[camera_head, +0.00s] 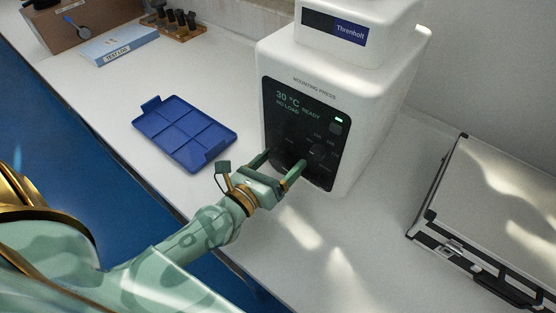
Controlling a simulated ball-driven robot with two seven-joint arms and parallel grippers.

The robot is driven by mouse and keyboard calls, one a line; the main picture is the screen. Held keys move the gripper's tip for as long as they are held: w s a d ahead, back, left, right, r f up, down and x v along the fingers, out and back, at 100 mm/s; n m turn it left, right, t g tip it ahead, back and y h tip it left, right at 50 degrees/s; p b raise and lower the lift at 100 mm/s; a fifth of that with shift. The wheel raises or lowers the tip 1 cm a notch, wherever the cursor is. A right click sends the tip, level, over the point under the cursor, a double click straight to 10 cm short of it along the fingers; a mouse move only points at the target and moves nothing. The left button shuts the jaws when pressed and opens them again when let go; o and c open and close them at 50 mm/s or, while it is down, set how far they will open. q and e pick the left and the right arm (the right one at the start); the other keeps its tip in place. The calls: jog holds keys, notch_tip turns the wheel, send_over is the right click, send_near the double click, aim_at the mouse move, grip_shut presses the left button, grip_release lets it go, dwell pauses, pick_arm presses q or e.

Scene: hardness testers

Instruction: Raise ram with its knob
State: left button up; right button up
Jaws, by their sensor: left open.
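The white mounting press (375,85) stands on the bench, with a black front panel (285,110) reading 30 °C, READY and NO LOAD. A round dark knob (317,151) shows on the lower right of the panel. My left gripper (280,162) is in front of the lower panel, its two green fingers spread apart. The fingers are to the left of and slightly below that knob. The dark lower part of the panel between and behind the fingers is partly hidden, so contact cannot be told. My right gripper is not in view.
A blue divided tray (184,132) lies left of the press. A silver case (500,205) sits on the right. A test log box (120,46) and a wooden rack (174,24) with dark pieces stand at the back left. The bench in front of the press is clear.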

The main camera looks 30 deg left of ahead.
pick_arm(q)
jog(key=c, duration=1)
jog(key=shift+m, duration=0.4)
